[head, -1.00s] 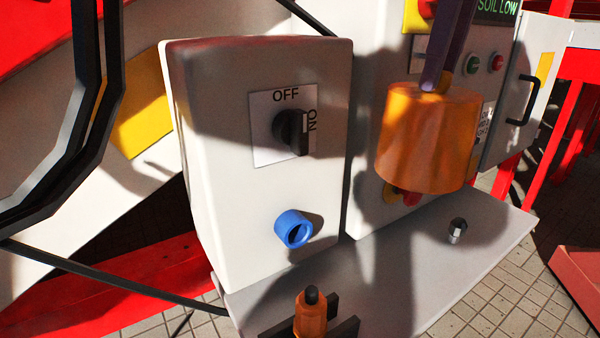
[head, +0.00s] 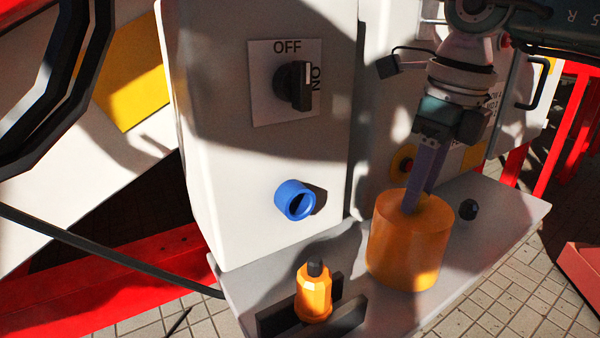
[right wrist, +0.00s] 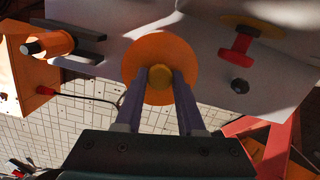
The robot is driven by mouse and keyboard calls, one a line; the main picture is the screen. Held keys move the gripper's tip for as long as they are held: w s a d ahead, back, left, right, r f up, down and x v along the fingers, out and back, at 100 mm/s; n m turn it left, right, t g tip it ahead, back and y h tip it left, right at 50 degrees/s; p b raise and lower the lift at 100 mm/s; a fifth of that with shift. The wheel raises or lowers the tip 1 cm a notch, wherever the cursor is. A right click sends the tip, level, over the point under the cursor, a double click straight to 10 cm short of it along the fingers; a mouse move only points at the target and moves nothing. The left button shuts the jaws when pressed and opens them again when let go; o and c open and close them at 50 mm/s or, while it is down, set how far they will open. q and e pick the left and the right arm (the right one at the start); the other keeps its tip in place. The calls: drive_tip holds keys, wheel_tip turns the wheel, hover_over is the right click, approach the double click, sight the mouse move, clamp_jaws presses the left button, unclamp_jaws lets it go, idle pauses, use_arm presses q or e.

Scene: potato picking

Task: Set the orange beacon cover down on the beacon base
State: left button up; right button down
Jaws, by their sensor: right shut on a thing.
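The orange beacon cover (head: 408,250) is a wide, upright cylinder at the right of the grey shelf. My right gripper (head: 414,200) points down at its top and is shut on its small knob; the right wrist view shows the cover (right wrist: 185,60) with the knob between the fingers (right wrist: 160,80). Whether the cover's bottom touches the shelf I cannot tell. I cannot make out a certain beacon base; a small dark stud (head: 468,209) stands on the shelf just right of and behind the cover, apart from it. My left gripper is not in view.
An orange black-tipped plug (head: 314,295) stands between dark brackets at the shelf's front left. A grey box with an OFF/ON switch (head: 295,85) and blue socket (head: 295,200) rises behind. The shelf (head: 510,205) is bare at its right end.

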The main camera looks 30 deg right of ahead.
drive_tip(key=shift+f, duration=0.3)
drive_tip(key=shift+f, duration=0.15)
drive_tip(key=c, duration=0.5)
unclamp_jaws()
